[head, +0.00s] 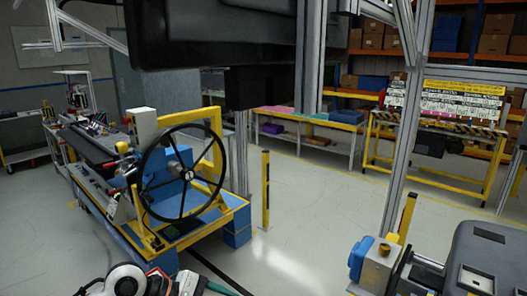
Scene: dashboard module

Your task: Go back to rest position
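Neither of my grippers can be made out in the head view. A large dark module (225,35), which may be the dashboard, fills the top middle and is cut off by the upper edge. A black block (255,88) sits below it, close to a grey metal post. Whether anything holds the module cannot be seen.
A black steering wheel (183,217) stands on a yellow and blue fixture (222,222) at left. Ear muffs (126,281) and tools lie at the bottom edge. A grey case (490,258) stands at lower right. Pale floor (310,225) is clear around a yellow post (265,190).

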